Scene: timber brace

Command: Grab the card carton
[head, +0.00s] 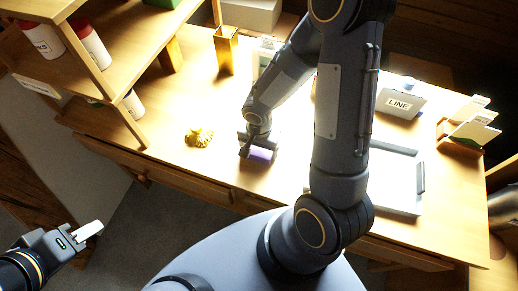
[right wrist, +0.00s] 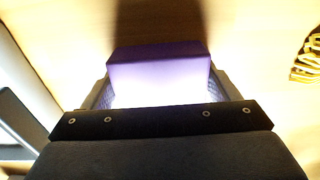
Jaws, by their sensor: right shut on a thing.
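The card carton looks like a small purple box with a bright white face (right wrist: 158,75). In the right wrist view it sits between the two fingers, which touch its sides. In the head view the purple carton (head: 262,153) is at the front part of the desk, partly hidden by my right gripper (head: 257,148). My right gripper is shut on it, low over the desktop; I cannot tell whether the carton touches the wood. My left gripper (head: 90,230) is at the lower left, away from the desk, and its finger gap is not clear.
The wooden desk (head: 185,165) holds a gold crumpled-looking ornament (head: 199,137) left of the carton and a brass cup (head: 226,50) behind. A shelf with red-and-white containers (head: 92,45) stands left. A LINE box (head: 400,103), a card holder (head: 460,140) and a pale tray (head: 395,180) are right.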

